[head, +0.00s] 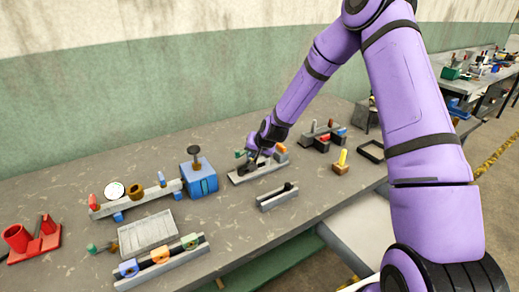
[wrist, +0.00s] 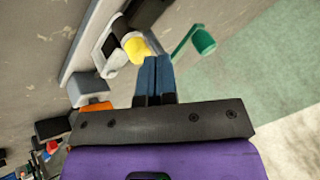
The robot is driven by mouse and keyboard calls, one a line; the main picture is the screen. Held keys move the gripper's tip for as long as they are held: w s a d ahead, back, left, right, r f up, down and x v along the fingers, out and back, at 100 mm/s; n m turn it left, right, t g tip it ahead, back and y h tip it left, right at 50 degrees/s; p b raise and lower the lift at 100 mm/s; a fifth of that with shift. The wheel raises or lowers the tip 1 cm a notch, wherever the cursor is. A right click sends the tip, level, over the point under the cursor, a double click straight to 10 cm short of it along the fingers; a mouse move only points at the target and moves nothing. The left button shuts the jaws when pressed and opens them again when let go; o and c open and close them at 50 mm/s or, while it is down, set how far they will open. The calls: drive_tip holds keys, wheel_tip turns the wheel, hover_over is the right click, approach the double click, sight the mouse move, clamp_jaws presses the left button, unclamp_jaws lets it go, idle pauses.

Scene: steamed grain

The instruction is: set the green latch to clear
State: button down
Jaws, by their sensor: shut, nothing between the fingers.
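A green paddle-like piece (wrist: 203,42) on a thin rod, which looks like the green latch, stands to the right of my gripper's fingertips in the wrist view. In the head view a small green part (head: 239,154) shows just left of my gripper (head: 257,161), at a grey rail fixture (head: 243,178). My gripper (wrist: 153,65) is shut and empty. Its tips are close to a yellow cylinder (wrist: 137,50) on the fixture; I cannot tell whether they touch. Any clear marking is too small to see.
A blue box with a knob (head: 199,179) stands left of the fixture. A grey rail with a dark knob (head: 277,197) lies in front. A yellow-handled piece (head: 341,162) is at right. A rail with coloured rings (head: 160,262) is near the front edge. Bare table lies between them.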

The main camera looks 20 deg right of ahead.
sight(241, 155)
drive_tip(key=shift+w+a+r, duration=0.1)
drive_tip(key=shift+w+a, duration=0.25)
drive_tip(key=shift+a, duration=0.3)
drive_tip(key=shift+w+a+r, duration=0.1)
drive_tip(key=shift+w+a, duration=0.2)
drive_tip(key=shift+a, duration=0.35)
drive_tip(key=shift+a+f, duration=0.1)
drive_tip(key=shift+a, duration=0.05)
drive_tip(key=shift+w+a+m+h, duration=0.3)
drive_tip(key=shift+w+a+m, duration=0.15)
drive_tip(key=shift+a+m, duration=0.15)
drive_tip(key=shift+w+a, duration=0.1)
drive_tip(key=shift+w, duration=0.05)
drive_tip(key=shift+w+a+r, duration=0.1)
drive_tip(key=shift+r, duration=0.15)
